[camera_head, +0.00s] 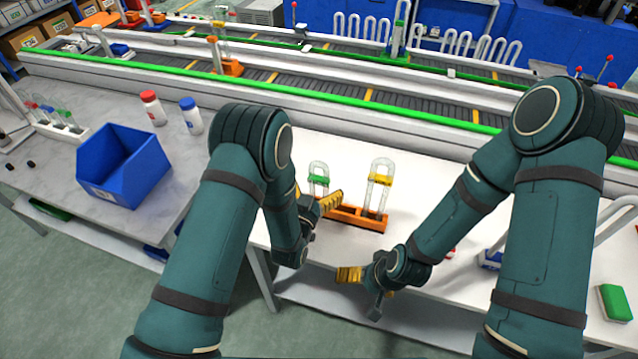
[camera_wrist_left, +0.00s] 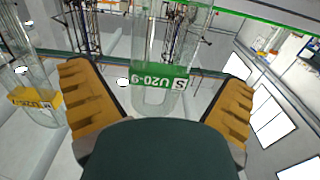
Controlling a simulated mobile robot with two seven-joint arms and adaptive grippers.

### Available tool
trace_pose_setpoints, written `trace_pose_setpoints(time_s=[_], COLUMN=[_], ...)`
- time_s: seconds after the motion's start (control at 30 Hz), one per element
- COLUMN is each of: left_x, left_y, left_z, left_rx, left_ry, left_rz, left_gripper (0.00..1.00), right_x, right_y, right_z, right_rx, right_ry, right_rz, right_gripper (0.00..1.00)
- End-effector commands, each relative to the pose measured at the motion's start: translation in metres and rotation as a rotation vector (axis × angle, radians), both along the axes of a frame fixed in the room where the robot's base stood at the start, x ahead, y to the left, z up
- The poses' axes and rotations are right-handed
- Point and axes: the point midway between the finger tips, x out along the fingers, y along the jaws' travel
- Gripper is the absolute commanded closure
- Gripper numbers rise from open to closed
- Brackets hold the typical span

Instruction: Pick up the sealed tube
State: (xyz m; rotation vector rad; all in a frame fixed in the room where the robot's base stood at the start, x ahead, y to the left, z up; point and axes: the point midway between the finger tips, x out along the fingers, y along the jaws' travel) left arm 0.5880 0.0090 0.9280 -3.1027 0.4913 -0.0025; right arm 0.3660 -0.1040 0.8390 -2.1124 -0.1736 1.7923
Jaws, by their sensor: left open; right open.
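Two clear glass U-shaped tubes stand upright, curved end up, at an orange rack (camera_head: 372,223) on the white table. One has a green label (camera_head: 318,180); the other has a yellow label (camera_head: 381,180). I cannot tell which is sealed. My left gripper (camera_head: 318,200) is open beside the green-labelled tube. In the left wrist view, the green label (camera_wrist_left: 160,77), marked U20-9, appears between the spread yellow fingers, with no visible grip. The yellow label (camera_wrist_left: 36,99) is further left there. My right gripper (camera_head: 350,274) is open and empty near the table's front edge, apart from both tubes.
A blue bin (camera_head: 122,165) sits on the left table, with a red-capped bottle (camera_head: 152,108) and a blue-capped bottle (camera_head: 191,116) behind it. A conveyor (camera_head: 330,90) runs along the back. A green-topped block (camera_head: 614,302) lies at far right.

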Motion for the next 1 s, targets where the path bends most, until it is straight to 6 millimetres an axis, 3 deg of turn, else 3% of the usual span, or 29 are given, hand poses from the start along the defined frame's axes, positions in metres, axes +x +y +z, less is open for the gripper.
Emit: trace_pose_setpoints(time_s=[0.17, 0.43, 0.47, 0.6, 0.67, 1.0], left_x=[0.019, 0.021, 0.021, 0.021, 0.021, 0.021], left_y=[-0.006, -0.007, -0.007, -0.007, -0.007, -0.007], left_z=[0.0, -0.001, -0.001, -0.001, -0.001, 0.0], left_rx=[0.0, 0.0, 0.0, 0.0, 0.0, -0.001], left_ry=[0.0, 0.002, 0.002, 0.002, 0.002, 0.001], left_rz=[-0.001, -0.001, -0.001, -0.001, -0.001, 0.0], left_gripper=[0.0, 0.0, 0.07, 0.56, 0.74, 0.75], right_x=[0.0, 0.0, 0.0, 0.0, 0.0, 0.0], right_y=[0.0, 0.0, 0.0, 0.0, 0.0, 0.0], right_z=[0.002, 0.002, 0.002, 0.002, 0.002, 0.002], right_rx=[0.0, 0.0, 0.0, 0.0, 0.0, 0.0], right_ry=[0.0, 0.0, 0.0, 0.0, 0.0, 0.0], right_rz=[0.0, 0.0, 0.0, 0.0, 0.0, 0.0], right_gripper=[0.0, 0.0, 0.0, 0.0, 0.0, 0.0])
